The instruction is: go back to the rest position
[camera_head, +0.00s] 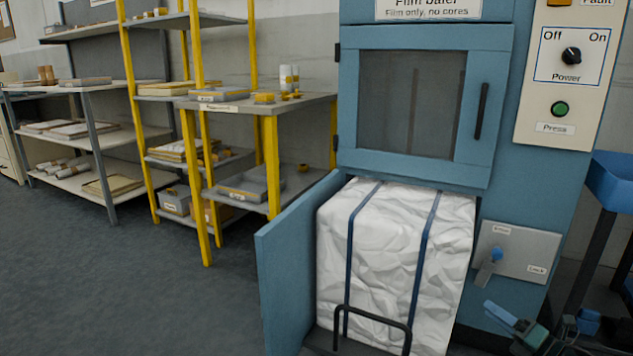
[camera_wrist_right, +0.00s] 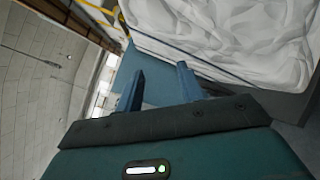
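My right gripper shows in the right wrist view (camera_wrist_right: 160,80) with its two blue fingers apart and nothing visible between them. In the head view part of it is at the bottom right edge, below the lever panel (camera_head: 517,250). A white crumpled bale (camera_head: 393,250) with two dark blue straps sits in the lower opening of the blue film baler (camera_head: 424,165). The bale also shows in the right wrist view (camera_wrist_right: 235,35), beyond the fingers; I cannot tell the gap. My left gripper is not in view.
The baler's lower door (camera_head: 290,265) stands open to the left. A black handle (camera_head: 375,318) rises in front of the bale. Yellow-post shelving (camera_head: 190,120) and a grey rack (camera_head: 95,130) stand at the left. The floor (camera_head: 130,290) at the lower left is clear.

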